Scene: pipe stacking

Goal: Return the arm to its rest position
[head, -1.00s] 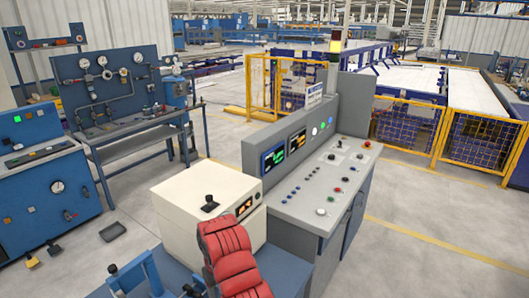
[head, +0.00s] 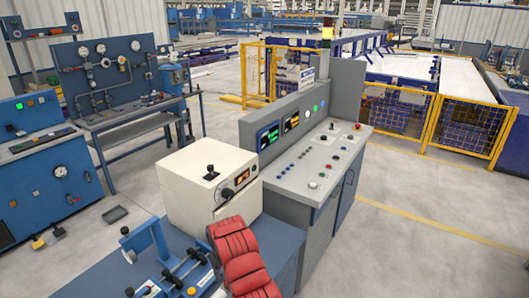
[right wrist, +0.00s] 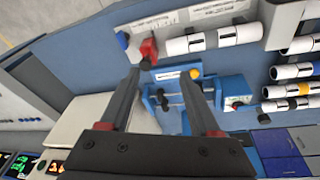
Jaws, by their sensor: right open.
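My right gripper (right wrist: 168,72) is open in the right wrist view, with two dark fingers apart and nothing between them. Beyond the fingers lies a blue fixture (right wrist: 172,98) on the blue bench. The fixture also shows at the bottom of the head view (head: 165,262), with nothing gripped there. In the right wrist view several white pipes with dark bands (right wrist: 212,40) lie at the right, clear of the fingers. Neither gripper shows in the head view, and my left gripper is in no view.
A cream box (head: 211,186) with a black knob stands on the blue bench, beside a grey control console (head: 318,165). Blue test benches (head: 45,170) stand at the left. Yellow fencing (head: 465,130) stands at the back right. The floor at right is clear.

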